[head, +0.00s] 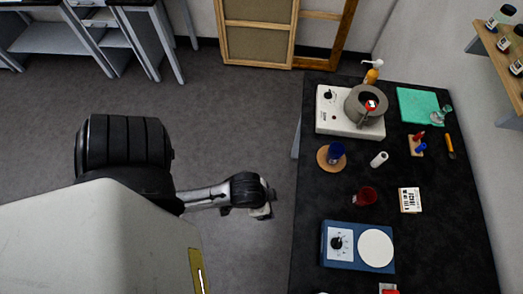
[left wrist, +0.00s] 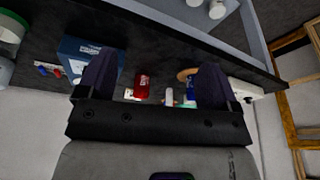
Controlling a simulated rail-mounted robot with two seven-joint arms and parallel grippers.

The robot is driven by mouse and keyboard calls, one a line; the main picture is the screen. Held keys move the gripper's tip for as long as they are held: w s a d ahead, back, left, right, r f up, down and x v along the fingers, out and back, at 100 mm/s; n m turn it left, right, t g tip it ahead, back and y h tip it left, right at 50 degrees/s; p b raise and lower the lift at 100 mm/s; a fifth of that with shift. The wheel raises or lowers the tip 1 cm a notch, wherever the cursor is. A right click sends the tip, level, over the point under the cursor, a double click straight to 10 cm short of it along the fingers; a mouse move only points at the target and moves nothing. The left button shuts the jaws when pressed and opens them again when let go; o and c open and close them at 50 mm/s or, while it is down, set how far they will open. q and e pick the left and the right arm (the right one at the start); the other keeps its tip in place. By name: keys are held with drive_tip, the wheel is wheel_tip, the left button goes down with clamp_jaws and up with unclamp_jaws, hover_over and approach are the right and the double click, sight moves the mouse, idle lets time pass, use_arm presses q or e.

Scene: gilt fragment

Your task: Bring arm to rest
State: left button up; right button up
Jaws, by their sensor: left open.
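My left arm reaches in from the left in the head view. Its gripper (head: 261,211) hangs over the grey floor, left of the black table (head: 330,283) and apart from it. In the left wrist view the two dark fingers of this gripper (left wrist: 155,82) stand wide apart with nothing held between them. Table items, a red jar (left wrist: 141,86) among them, show beyond the fingers. My right gripper is in neither view.
The table bears a white hotplate (head: 328,122) with a grey pot, a blue cup (head: 336,152), the red jar (head: 366,196), a blue device (head: 336,262) with a white disc, and a green mat (head: 416,104). Framed panels (head: 258,45) lean at the back. Floor left of the table is clear.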

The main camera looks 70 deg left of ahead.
use_arm(q)
drive_tip(key=shift+s+r, duration=0.35)
drive_tip(key=shift+s, duration=0.2)
wheel_tip(320, 180, up, 14)
drive_tip(key=p, duration=1.4)
drive_tip(key=shift+r, duration=0.15)
